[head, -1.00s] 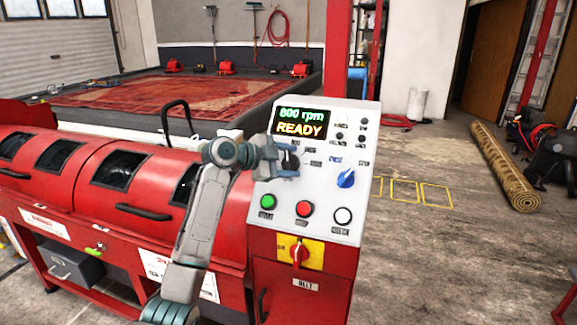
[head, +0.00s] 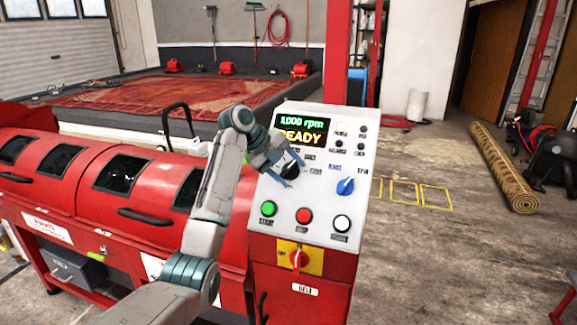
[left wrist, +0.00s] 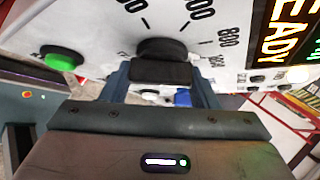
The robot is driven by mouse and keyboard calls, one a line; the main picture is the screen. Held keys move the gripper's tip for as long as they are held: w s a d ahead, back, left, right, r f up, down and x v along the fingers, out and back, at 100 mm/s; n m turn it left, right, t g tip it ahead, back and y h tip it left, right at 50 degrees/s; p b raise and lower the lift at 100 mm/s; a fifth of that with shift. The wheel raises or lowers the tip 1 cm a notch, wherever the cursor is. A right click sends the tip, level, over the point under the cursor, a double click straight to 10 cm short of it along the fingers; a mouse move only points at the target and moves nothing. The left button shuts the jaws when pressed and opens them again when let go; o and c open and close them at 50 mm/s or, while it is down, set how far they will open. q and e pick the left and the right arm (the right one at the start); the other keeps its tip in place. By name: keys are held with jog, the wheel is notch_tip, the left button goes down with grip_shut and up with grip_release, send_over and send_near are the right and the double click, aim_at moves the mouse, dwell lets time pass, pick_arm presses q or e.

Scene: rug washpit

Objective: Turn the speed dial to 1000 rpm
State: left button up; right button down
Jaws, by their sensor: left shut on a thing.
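The black speed dial (head: 293,166) is on the white control panel (head: 325,205), partly hidden by my gripper in the head view. In the left wrist view the dial (left wrist: 162,62) sits between the two fingers, with printed numbers around it. My left gripper (head: 288,172) is shut on the dial. The display (head: 302,130) reads 1000 rpm in green and READY in orange. My right gripper is not in view.
The panel also has a blue knob (head: 345,186), a green button (head: 268,208), a red button (head: 304,215) and a white button (head: 342,222). A red and yellow switch (head: 299,258) is below. The red machine (head: 140,190) stands left; a rolled rug (head: 503,165) lies right.

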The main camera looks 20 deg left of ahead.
pick_arm(q)
jog(key=shift+m+g+y+p, duration=0.3)
jog(key=shift+m+g+y, duration=0.1)
jog(key=shift+m+y, duration=0.15)
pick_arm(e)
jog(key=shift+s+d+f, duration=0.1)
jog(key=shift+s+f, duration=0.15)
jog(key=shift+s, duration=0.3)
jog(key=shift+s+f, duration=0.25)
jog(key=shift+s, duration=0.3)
pick_arm(q)
jog(key=o, duration=1)
